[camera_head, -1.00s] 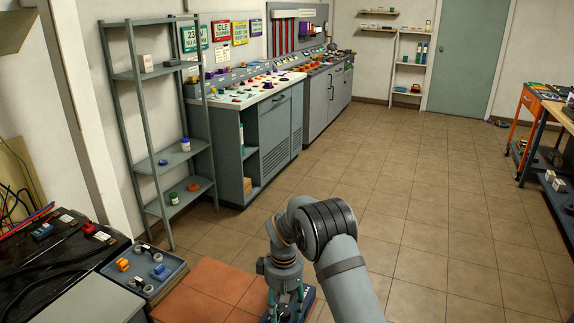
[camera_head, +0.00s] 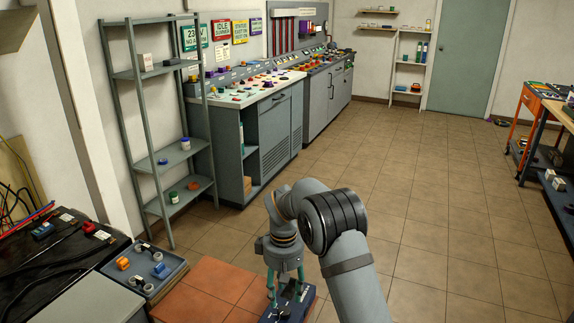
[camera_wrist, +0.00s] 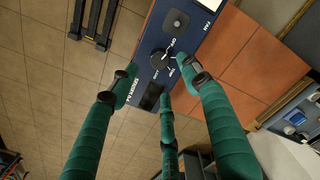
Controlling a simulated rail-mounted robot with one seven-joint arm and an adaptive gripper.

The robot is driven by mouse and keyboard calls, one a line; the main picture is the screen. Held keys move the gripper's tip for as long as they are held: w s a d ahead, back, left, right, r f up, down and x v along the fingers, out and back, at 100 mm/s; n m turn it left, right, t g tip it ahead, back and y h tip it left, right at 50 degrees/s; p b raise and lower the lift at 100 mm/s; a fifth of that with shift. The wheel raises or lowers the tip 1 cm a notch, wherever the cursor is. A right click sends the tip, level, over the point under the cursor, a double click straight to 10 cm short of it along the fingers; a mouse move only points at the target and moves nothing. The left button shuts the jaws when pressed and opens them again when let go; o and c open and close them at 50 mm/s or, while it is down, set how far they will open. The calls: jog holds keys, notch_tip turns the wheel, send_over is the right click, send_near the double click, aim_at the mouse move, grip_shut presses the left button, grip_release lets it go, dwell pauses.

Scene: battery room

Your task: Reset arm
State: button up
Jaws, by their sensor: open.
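My gripper (camera_head: 286,290) has green fingers and points down, open and empty, above a dark blue control panel (camera_head: 308,303) in the head view. In the wrist view the spread fingers of my gripper (camera_wrist: 155,84) are over the panel (camera_wrist: 146,78). The panel has a round black knob (camera_wrist: 161,60) with white markings, a grey plate with a button (camera_wrist: 177,21) and a "FAN" label. The fingers partly cover the panel. I cannot tell from the overhead angle how far the fingertips are above it.
Orange-brown slabs (camera_head: 213,287) lie beside the panel. A small tray (camera_head: 172,276) with loose parts is at lower left. A shelf rack (camera_head: 160,166) and control consoles (camera_head: 272,130) stand along the left wall. The tiled floor (camera_head: 430,200) to the right is clear.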

aim_at(284, 310)
notch_tip(284, 310, up, 4)
jog(key=r, duration=0.1)
notch_tip(284, 310, down, 12)
jog(key=shift+s+r, duration=0.15)
jog(key=shift+f+m, duration=0.25)
jog(key=shift+m, duration=0.25)
jog(key=m+b, duration=0.1)
jog(key=m, duration=0.4)
jog(key=m+b, duration=0.1)
jog(key=m, duration=0.6)
jog(key=shift+r, duration=0.1)
jog(key=m, duration=1.1)
jog(key=shift+p, duration=0.35)
